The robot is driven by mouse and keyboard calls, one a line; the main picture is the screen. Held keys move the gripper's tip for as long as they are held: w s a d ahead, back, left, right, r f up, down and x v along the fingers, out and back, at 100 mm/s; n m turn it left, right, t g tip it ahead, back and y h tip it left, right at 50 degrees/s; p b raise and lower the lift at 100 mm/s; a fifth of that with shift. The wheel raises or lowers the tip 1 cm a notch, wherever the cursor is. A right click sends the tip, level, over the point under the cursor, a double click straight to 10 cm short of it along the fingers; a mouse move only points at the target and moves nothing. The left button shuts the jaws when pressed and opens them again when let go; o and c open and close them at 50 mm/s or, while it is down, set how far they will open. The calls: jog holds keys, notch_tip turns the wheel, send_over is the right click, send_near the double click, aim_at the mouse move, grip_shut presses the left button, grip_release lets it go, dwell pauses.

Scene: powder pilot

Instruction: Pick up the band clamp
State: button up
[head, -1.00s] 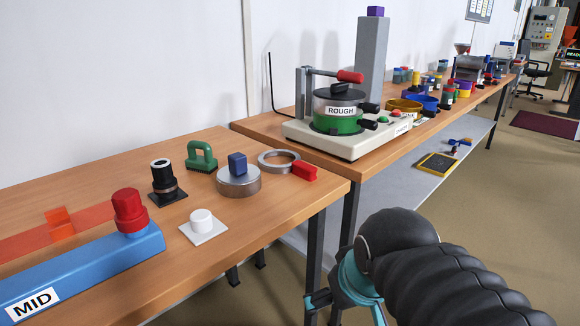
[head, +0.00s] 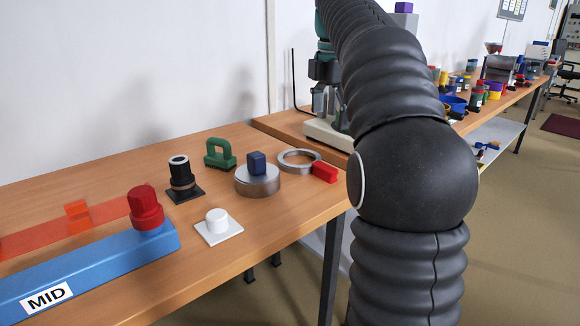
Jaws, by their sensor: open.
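The band clamp (head: 287,163) looks to be the grey metal ring with a red block (head: 325,173) on its right side. It lies flat near the right end of the near wooden table in the head view.
Left of the clamp stand a metal disc with a blue knob (head: 258,184), a green handle (head: 219,154), a black cylinder (head: 181,177) and a white knob (head: 217,222). A blue MID beam (head: 90,268) lies at front left. My arm covers most of the ROUGH machine.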

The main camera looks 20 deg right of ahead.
jog(key=w+d+n, duration=0.2)
jog(key=w+n, duration=0.1)
send_over(325, 166)
jog(key=shift+g, duration=0.4)
jog(key=f, duration=0.7)
jog(key=shift+s+a+f+b, duration=0.2)
jog(key=shift+a+f+b, duration=0.05)
jog(key=shift+f+b, duration=0.15)
jog(key=shift+w+d+f+b, duration=0.1)
jog(key=shift+f+b, duration=0.15)
jog(key=shift+f, duration=1.2)
jog(key=shift+w+d+f+b, duration=0.1)
jog(key=shift+f+b, duration=0.15)
jog(key=shift+f, duration=1.2)
jog(key=c, duration=1.1)
jog(key=shift+f, duration=0.1)
jog(key=shift+c, duration=0.6)
